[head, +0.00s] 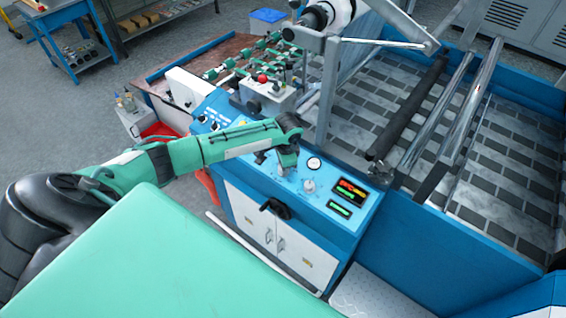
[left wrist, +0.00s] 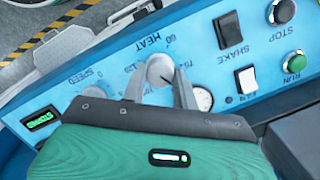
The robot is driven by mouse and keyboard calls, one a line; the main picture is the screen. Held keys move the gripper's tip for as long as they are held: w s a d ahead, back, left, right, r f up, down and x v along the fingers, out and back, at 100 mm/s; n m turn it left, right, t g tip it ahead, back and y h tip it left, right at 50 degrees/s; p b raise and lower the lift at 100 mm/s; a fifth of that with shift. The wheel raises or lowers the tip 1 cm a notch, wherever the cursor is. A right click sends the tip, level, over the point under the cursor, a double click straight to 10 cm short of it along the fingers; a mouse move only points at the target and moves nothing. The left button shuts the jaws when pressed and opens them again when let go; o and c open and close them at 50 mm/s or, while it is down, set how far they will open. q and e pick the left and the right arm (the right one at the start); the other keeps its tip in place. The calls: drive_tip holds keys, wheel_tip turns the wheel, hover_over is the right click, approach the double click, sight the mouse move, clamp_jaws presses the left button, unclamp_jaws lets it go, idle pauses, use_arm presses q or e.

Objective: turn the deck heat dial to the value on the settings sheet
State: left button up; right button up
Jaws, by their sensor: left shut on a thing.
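The heat dial (left wrist: 160,68) is a pale round knob on the blue control panel, under the printed word HEAT in the left wrist view. My left gripper (head: 287,166) reaches down onto the panel, and its two fingers are shut on the dial, one on each side. In the head view the gripper hides most of the dial. Some scale numbers show around it, but the pointer setting cannot be read. I cannot make out a settings sheet in either view. My right gripper is not in view.
Beside the dial are a round gauge (head: 314,163), another knob (head: 309,186) and lit displays (head: 350,190). The green RUN button (left wrist: 295,63), black STOP button (left wrist: 283,11) and SHAKE switch (left wrist: 229,29) are close by. The roller machine stands behind.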

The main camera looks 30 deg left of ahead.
use_arm(q)
drive_tip(key=m, duration=0.3)
drive_tip(key=shift+m+t+y, duration=0.3)
drive_tip(key=shift+d+m+t, duration=0.1)
drive_tip(key=shift+m+t, duration=0.2)
drive_tip(key=shift+m, duration=1.4)
drive_tip(key=o, duration=1)
drive_tip(key=shift+s, duration=0.1)
drive_tip(key=shift+r, duration=0.1)
